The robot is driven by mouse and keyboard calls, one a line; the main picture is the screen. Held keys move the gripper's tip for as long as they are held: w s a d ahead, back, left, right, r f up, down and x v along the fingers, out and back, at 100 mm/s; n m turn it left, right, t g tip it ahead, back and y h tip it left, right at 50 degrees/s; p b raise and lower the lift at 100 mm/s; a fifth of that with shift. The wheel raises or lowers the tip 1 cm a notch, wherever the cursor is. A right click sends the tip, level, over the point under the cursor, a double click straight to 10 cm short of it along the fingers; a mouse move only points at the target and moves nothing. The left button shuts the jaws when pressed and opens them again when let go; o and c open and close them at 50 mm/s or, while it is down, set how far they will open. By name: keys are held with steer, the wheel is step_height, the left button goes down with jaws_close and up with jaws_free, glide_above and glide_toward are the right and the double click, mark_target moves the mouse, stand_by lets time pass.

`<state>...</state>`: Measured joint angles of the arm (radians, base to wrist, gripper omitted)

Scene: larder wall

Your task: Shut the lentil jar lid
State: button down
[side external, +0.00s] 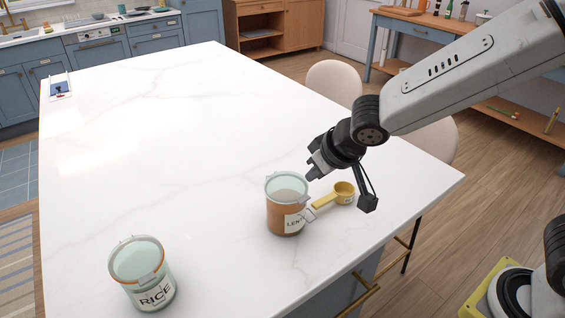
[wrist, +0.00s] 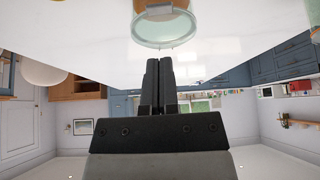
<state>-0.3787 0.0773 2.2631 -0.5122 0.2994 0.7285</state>
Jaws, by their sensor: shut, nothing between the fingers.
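The lentil jar (side external: 285,215) stands upright on the white island, orange-brown inside, with a label partly reading "LEN". Its pale green glass lid (side external: 287,182) shows at the top, and a wire clasp sticks out at the right. The lid seems raised, but I cannot tell its exact angle. In the wrist view the lid's round glass (wrist: 165,32) is just beyond my fingertips, with part of the orange jar (wrist: 166,4) at the top edge. My gripper (side external: 312,170) is shut and empty, close to the lid's right side; I cannot tell whether it touches. It also shows in the wrist view (wrist: 160,62).
A yellow scoop (side external: 338,196) lies just right of the lentil jar, under my wrist. A rice jar (side external: 147,285) stands at the front left. A small picture card (side external: 60,88) lies at the far left. The middle of the island (side external: 170,140) is clear.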

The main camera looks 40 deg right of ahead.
steer(key=s+f, duration=0.4)
steer(key=s, duration=0.1)
steer(key=shift+d, duration=0.25)
steer(key=shift+s+f, duration=0.1)
stand_by(0.4)
steer(key=s+d+f+g, duration=0.1)
steer(key=s+d+g, duration=0.1)
steer(key=d, duration=0.4)
steer(key=s+d+f+m+g, duration=0.1)
steer(key=s+d+f, duration=0.1)
steer(key=d, duration=0.4)
steer(key=shift+s+d+g+h, duration=0.15)
steer(key=shift+s+g+h, duration=0.2)
steer(key=shift+s, duration=0.45)
steer(key=shift+r, duration=0.1)
stand_by(0.6)
